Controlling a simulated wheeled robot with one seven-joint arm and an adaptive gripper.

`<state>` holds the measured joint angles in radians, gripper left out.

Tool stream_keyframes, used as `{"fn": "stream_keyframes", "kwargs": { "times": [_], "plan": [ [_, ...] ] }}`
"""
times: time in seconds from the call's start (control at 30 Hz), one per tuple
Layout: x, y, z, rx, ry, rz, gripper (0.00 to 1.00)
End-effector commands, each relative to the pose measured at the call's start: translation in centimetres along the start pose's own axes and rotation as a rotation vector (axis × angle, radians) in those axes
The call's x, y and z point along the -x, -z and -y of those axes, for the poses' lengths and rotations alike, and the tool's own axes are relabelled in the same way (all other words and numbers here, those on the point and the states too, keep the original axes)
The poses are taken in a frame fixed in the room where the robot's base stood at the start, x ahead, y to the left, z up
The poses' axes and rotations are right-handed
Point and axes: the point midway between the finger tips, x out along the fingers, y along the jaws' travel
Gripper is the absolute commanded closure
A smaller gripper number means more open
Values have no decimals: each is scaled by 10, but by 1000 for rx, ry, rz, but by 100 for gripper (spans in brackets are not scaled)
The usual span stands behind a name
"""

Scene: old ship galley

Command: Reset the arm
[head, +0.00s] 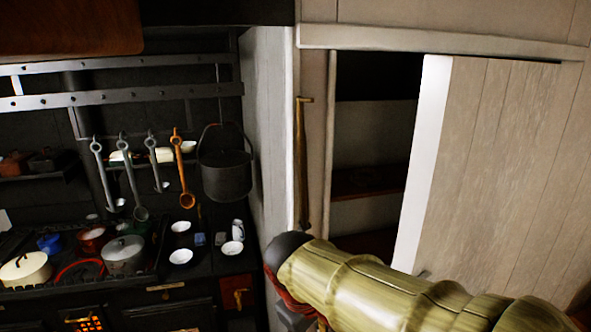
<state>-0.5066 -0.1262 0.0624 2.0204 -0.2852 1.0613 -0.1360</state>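My arm, with a yellow-green ribbed surface, reaches in from the lower right of the head view. It ends at a dark rounded joint at the lower middle, in front of the wall between the stove niche and the cupboard. Reddish and grey parts show below that joint at the bottom edge. My gripper's fingers cannot be made out; they are hidden or below the picture.
A sliding wooden door (500,165) stands partly open on a dark cupboard with shelves (365,180), behind my arm. At left, a stove holds a cream pot (26,270) and a grey pot (124,256). White bowls (181,257) stand beside them. Ladles and a black cauldron (226,172) hang above.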

Motion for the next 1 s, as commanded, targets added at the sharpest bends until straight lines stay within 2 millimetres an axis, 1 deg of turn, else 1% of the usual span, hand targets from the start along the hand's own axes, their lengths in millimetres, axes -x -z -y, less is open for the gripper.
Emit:
{"fn": "stream_keyframes", "kwargs": {
  "times": [0.03,0.17,0.3,0.5,0.6,0.7,0.73,0.9,1.0],
  "plan": [
    [-20,-18,6,-67,20,-19,66],
    [-49,-57,18,-234,71,-67,66],
    [-83,-98,32,-398,113,-119,66],
    [-134,-156,53,-577,138,-183,66],
    [-157,-183,59,-648,129,-208,66],
    [-173,-203,59,-704,101,-241,66],
    [-176,-207,57,-719,91,-253,66],
    [-184,-221,49,-780,51,-295,66],
    [-188,-224,47,-795,45,-296,66]
  ]
}}
